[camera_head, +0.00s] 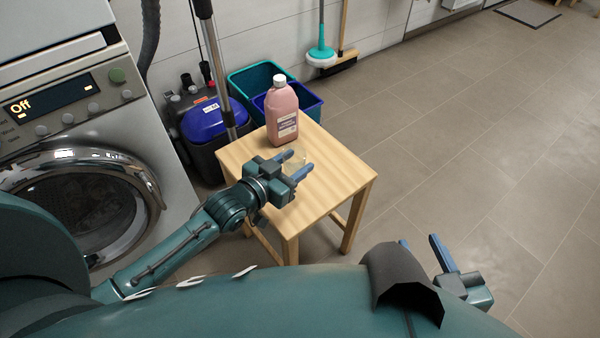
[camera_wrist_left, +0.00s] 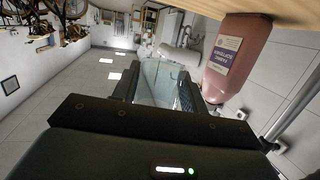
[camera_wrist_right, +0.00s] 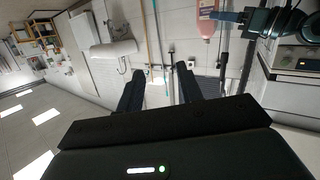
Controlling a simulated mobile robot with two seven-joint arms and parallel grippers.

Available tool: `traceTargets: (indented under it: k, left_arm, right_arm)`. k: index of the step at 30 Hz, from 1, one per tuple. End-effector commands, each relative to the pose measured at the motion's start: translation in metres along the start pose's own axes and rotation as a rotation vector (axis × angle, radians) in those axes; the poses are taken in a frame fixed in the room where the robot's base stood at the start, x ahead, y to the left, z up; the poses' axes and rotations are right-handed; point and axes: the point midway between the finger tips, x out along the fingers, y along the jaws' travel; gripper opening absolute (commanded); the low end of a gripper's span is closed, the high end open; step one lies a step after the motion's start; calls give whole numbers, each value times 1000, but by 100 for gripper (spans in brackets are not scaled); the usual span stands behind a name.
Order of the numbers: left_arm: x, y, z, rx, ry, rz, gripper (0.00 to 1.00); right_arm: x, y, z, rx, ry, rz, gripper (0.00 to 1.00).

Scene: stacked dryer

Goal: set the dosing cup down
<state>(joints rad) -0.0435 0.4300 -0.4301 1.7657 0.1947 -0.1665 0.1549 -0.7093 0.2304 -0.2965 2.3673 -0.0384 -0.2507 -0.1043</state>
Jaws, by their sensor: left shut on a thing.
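The clear, see-through dosing cup (camera_wrist_left: 160,82) sits between the fingers of my left gripper (camera_head: 296,164), which is shut on it. In the head view the cup (camera_head: 298,158) shows only faintly between the fingertips, over the front part of the wooden stool (camera_head: 335,181). I cannot tell whether it touches the stool top. A pink bottle (camera_head: 282,112) with a white cap stands upright on the stool, behind the cup. It also shows in the left wrist view (camera_wrist_left: 236,62), upside down. My right gripper (camera_head: 424,250) is open and empty, away from the stool.
A dryer (camera_head: 75,130) with a display reading "Off" stands at the left. Behind the stool are a teal bin (camera_head: 250,76), a blue bin (camera_head: 310,101) and a blue-topped vacuum (camera_head: 213,118). The stool's right side and the floor to the right are clear.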

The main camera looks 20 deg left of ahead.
Motion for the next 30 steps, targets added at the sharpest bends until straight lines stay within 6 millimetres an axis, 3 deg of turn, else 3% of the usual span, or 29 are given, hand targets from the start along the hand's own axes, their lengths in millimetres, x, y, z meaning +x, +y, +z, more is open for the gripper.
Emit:
traceTargets:
  k: [1, 3, 16, 30]
  left_arm:
    - [3, 1, 16, -1, -4, 0, 20]
    - [6, 1, 29, -1, -3, -1, 20]
    - [16, 2, 80, -2, -2, 0, 20]
    - [17, 2, 87, -1, -1, 0, 20]
  right_arm:
    - [2, -1, 5, -9, 26, 0, 36]
    - [4, -2, 4, -22, 65, 1, 36]
    - [6, -10, -1, -78, 233, -8, 36]
    - [5, -11, -4, -87, 268, -12, 36]
